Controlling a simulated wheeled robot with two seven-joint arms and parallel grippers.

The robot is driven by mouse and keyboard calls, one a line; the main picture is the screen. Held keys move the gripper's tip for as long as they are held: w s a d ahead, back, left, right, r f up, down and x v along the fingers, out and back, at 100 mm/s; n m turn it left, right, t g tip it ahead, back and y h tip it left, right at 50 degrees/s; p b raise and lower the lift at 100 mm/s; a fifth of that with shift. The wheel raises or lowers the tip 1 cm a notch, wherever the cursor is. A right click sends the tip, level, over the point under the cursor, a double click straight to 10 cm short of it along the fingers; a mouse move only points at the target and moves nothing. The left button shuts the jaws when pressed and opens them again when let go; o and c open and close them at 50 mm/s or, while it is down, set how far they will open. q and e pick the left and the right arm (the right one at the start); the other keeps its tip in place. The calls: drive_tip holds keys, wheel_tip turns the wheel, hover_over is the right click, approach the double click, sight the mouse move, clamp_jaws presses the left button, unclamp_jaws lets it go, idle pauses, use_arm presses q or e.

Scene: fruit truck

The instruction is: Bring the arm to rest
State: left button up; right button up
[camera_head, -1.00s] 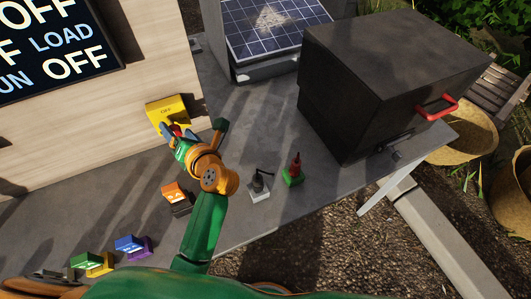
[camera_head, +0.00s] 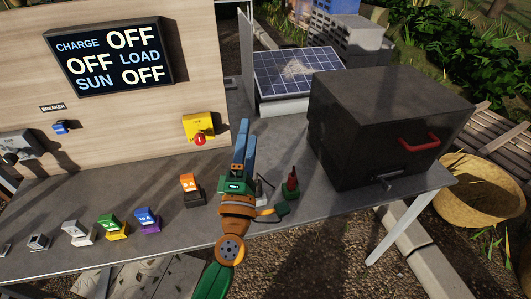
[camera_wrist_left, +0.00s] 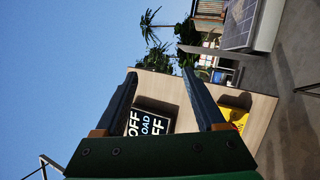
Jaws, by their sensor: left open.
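My left gripper (camera_head: 244,125) is in front of the table's middle, its blue fingers pointing up and away in the head view. It is open and empty; the left wrist view shows its two fingers (camera_wrist_left: 158,75) spread apart with nothing between them. The green and orange left arm (camera_head: 232,245) comes up from the bottom edge. A yellow box with a red knob (camera_head: 199,128) is on the wooden panel, left of the gripper and apart from it. My right gripper is not in view.
A black box with a red handle (camera_head: 385,125) stands at the table's right. A solar panel (camera_head: 298,72) lies behind. Small coloured blocks stand along the table (camera_head: 60,178), including an orange-black one (camera_head: 190,190). A green base with a red top (camera_head: 291,185) is close right of the gripper.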

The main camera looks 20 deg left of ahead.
use_arm(q)
drive_tip(key=d+m+h, duration=0.2)
drive_tip(key=m, duration=0.1)
drive_tip(key=shift+s+d+h, duration=0.2)
drive_tip(key=shift+s+h, duration=0.1)
drive_tip(key=shift+s, duration=0.1)
